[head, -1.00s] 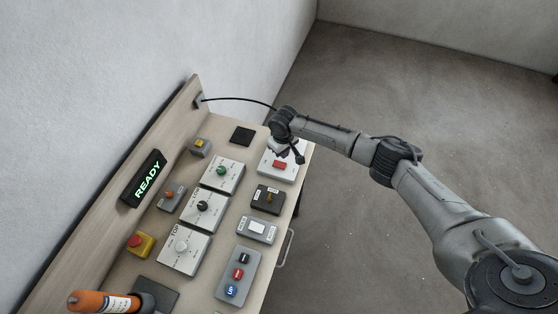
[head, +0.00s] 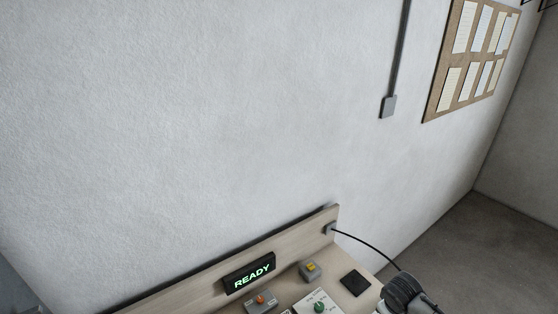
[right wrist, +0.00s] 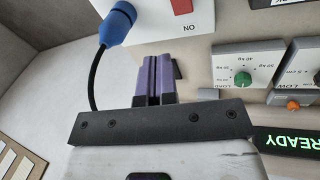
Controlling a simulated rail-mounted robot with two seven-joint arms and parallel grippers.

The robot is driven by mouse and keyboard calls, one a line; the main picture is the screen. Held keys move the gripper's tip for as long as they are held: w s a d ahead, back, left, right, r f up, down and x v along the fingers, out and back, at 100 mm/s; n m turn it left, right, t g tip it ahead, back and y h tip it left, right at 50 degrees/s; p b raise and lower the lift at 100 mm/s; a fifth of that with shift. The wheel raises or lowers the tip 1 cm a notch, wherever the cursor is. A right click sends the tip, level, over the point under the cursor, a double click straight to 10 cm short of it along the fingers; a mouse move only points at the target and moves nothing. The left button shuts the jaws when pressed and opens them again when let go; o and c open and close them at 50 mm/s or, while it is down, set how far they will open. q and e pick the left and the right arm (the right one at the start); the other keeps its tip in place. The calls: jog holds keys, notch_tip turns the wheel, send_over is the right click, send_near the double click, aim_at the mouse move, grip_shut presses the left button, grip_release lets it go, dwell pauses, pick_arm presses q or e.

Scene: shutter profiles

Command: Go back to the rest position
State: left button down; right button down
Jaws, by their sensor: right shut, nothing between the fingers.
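My right gripper (right wrist: 155,60) shows in the right wrist view with its purple fingers closed together and nothing between them. A dark flat piece is partly hidden behind the fingers. In the head view only part of my right arm (head: 407,292) shows at the bottom edge; its gripper is out of that view. My left gripper is in neither view.
The wooden panel's backboard (head: 334,216) carries a lit READY display (head: 249,274). A white box with a green knob (right wrist: 243,79) is to the right of the fingers. A blue connector (right wrist: 117,22) with a black cable (right wrist: 93,80) is to the left. A pinboard (head: 470,60) hangs on the wall.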

jog(key=w+a+r+n+t, duration=0.25)
jog(key=a+r+t, duration=0.4)
jog(key=r, duration=0.65)
jog(key=s+a+r+t+y, duration=0.1)
jog(key=s+a+r, duration=0.35)
jog(key=a, duration=0.25)
jog(key=s+f+m+g, duration=0.2)
jog(key=s+f, duration=0.4)
jog(key=s, duration=0.6)
jog(key=s+f+m+g+y, duration=0.1)
jog(key=s+f+g, duration=0.1)
jog(key=s+f, duration=0.75)
jog(key=s+f+m+g, duration=0.2)
jog(key=s+f, duration=0.2)
jog(key=s, duration=1)
notch_tip(320, 180, up, 16)
jog(key=p, duration=1.5)
jog(key=shift+w+d+f, duration=0.2)
jog(key=shift+d+f, duration=0.05)
jog(key=shift+d, duration=0.15)
